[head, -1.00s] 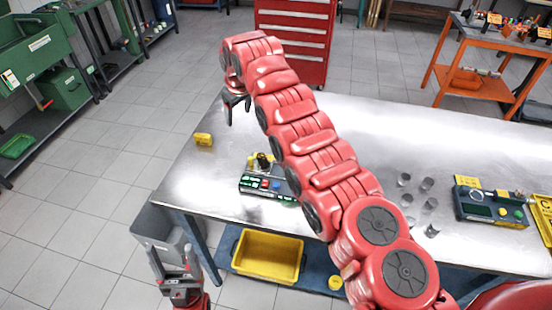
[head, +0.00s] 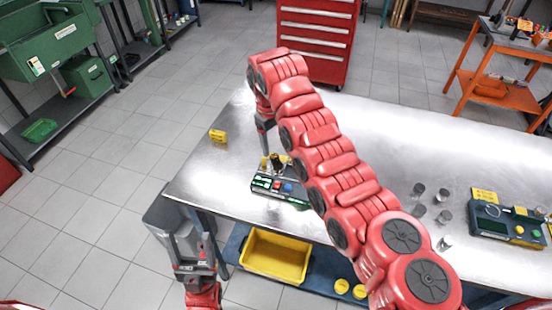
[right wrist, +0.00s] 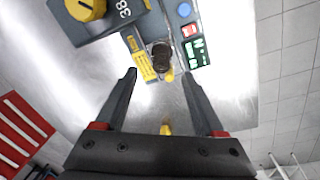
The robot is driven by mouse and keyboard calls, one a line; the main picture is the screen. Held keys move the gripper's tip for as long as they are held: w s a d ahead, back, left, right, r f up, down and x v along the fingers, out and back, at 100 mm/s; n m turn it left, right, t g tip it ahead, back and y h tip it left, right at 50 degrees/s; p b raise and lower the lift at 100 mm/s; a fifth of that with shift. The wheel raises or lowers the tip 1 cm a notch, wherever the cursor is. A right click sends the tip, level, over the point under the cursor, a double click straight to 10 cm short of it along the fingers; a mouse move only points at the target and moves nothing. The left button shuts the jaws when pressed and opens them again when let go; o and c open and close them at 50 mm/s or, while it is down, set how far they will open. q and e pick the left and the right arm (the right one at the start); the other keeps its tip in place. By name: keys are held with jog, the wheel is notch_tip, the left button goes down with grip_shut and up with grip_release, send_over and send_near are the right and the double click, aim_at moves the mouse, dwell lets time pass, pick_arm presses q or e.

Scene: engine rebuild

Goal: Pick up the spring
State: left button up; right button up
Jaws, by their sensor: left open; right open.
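A dark, coil-like piece, which looks like the spring (right wrist: 161,56), stands at the tester device on the metal table. It also shows, small, in the head view (head: 277,161) beside the tester (head: 280,188). My right gripper (right wrist: 158,74) is open and empty. Its fingertips are on either side of the spring's line in the right wrist view, short of it and not touching. In the head view my right gripper (head: 265,140) is just above and behind the tester, partly hidden by my arm. My left gripper (head: 190,240) is open and empty, low beside the table's left end.
A yellow block (head: 218,136) sits near the table's left edge. Several clear cylinders (head: 420,211) and a second device (head: 505,222) stand to the right. A yellow bin (head: 275,256) is on the lower shelf.

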aim_at(276, 160)
notch_tip(276, 160, down, 2)
jog(key=shift+w+d+f+p, duration=0.15)
jog(key=shift+f+p, duration=0.1)
jog(key=shift+p, duration=0.15)
jog(key=shift+f+p, duration=0.45)
jog(key=shift+p, duration=0.15)
notch_tip(276, 160, down, 4)
jog(key=shift+d+r+p, duration=0.1)
jog(key=shift+p, duration=0.9)
jog(key=shift+f, duration=0.25)
grip_shut()
